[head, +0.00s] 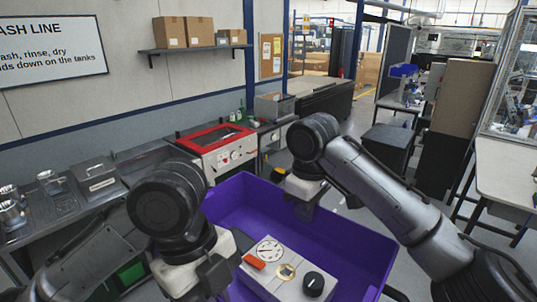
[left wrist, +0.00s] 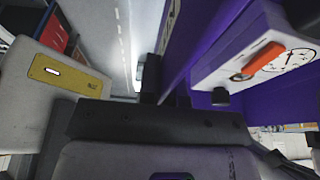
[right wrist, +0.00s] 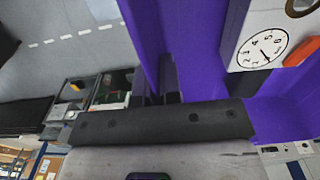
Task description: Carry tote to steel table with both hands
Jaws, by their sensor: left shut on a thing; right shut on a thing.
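A purple tote (head: 352,225) is in front of me in the head view, tilted in the picture. In it lies a white box with a dial, an orange lever and a black knob (head: 290,270). My left gripper (head: 222,274) is shut on the tote's left wall; its fingers (left wrist: 165,88) straddle the purple edge in the left wrist view. My right gripper (head: 304,210) is shut on the tote's far right wall, and its fingers (right wrist: 160,90) show there in the right wrist view. A steel table (head: 62,212) runs along the wall at left.
Metal cups (head: 48,180) and a lidded steel box (head: 95,175) stand on the steel table. A red-topped machine (head: 215,140) stands beyond the tote. A black cabinet (head: 388,150) and a pale workbench (head: 505,180) are at right. Open floor shows between.

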